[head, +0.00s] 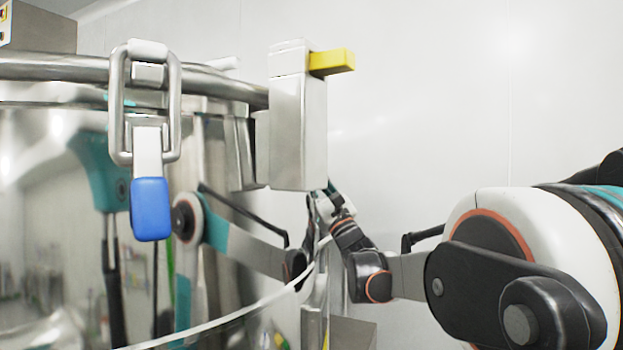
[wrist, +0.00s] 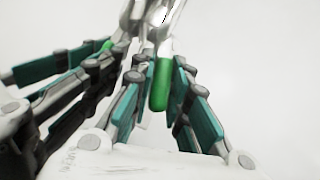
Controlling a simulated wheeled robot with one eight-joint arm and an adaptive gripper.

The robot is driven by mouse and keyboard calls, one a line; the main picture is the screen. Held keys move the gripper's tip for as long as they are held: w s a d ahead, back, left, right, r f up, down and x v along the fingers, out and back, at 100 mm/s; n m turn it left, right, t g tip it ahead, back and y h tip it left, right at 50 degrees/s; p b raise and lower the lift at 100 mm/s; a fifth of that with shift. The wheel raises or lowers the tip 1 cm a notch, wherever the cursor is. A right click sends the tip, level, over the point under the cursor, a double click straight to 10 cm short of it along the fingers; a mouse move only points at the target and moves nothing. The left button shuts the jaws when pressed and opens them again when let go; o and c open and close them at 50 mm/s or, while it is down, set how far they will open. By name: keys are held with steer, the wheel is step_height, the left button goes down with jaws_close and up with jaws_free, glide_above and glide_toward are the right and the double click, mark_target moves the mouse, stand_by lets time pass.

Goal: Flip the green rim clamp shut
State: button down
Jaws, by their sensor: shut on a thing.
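The green rim clamp shows in the wrist view as a green grip (wrist: 161,88) on a bright metal lever, hanging between my fingers. My gripper (wrist: 160,75) is shut on this green grip, with a finger on each side. In the head view my gripper (head: 324,203) is at the vessel's right side, just below a tall steel block. I cannot make out the green clamp in the head view. The clamp's link and rim catch are not clear in either view.
A shiny steel vessel (head: 60,220) with a thick rim (head: 50,67) fills the left and mirrors my arm. A blue-tipped clamp (head: 151,208) hangs at its front. The steel block (head: 297,135) carries a yellow tab (head: 332,62).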

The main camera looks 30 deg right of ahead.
steer(key=c, duration=1.8)
jaws_free()
steer(key=shift+w+r, duration=0.1)
steer(key=shift+c, duration=0.2)
steer(key=v, duration=1.2)
steer(key=shift+d, duration=0.1)
